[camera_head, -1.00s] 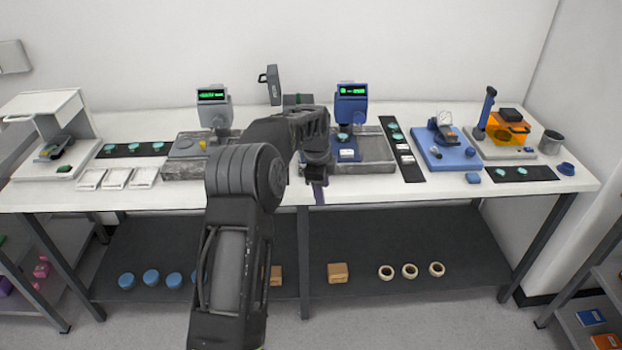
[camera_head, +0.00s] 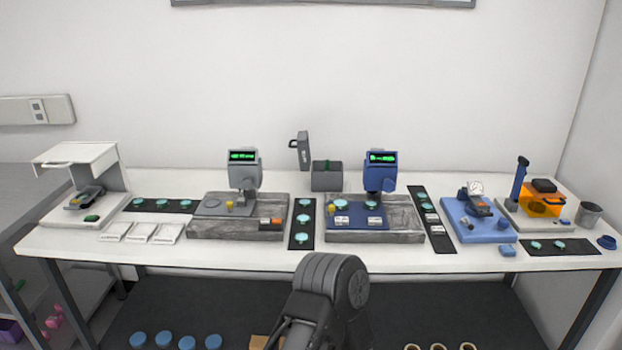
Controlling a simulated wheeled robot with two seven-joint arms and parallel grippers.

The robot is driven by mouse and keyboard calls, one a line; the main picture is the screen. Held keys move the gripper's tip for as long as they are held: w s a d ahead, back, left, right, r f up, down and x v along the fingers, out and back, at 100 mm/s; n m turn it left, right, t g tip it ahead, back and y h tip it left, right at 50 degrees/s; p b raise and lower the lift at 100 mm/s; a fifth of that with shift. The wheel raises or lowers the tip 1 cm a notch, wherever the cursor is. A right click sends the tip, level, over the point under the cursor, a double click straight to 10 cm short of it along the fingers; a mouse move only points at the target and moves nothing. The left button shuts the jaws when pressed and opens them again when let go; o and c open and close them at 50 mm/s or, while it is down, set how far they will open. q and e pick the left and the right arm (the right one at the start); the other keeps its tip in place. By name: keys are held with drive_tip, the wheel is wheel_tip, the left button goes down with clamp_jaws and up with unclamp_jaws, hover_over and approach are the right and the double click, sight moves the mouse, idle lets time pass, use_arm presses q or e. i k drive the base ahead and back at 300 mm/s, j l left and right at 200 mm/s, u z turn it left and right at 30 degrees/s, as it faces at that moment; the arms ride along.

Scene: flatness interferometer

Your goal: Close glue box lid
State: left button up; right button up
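A dark grey open box (camera_head: 327,176) stands at the back middle of the bench, between the grey and the blue instruments. A grey upright panel with a handle (camera_head: 303,151) rises at its left side and looks like its raised lid. I take this to be the glue box; no label is readable. A black arm of mine shows at the bottom centre, in front of the bench's front edge. I cannot tell which arm it is. Neither gripper is visible.
The grey instrument (camera_head: 243,172) and the blue instrument (camera_head: 380,173) flank the box on stone bases. A black strip with discs (camera_head: 302,236) lies between the bases. An orange box with a dark top (camera_head: 541,204) stands at the right. The white bench front (camera_head: 240,257) is mostly clear.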

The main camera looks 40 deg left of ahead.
sight(302, 145)
drive_tip(key=j+u, duration=0.15)
drive_tip(key=j, duration=0.3)
drive_tip(key=i+j+u, duration=0.15)
drive_tip(key=j, duration=0.25)
drive_tip(key=j+u, duration=0.1)
drive_tip(key=j, duration=0.35)
drive_tip(key=i+j+u, duration=0.15)
drive_tip(key=j, duration=0.25)
drive_tip(key=i+j+u, duration=0.15)
drive_tip(key=j, duration=0.25)
drive_tip(key=i+j+u, duration=0.15)
drive_tip(key=j, duration=0.25)
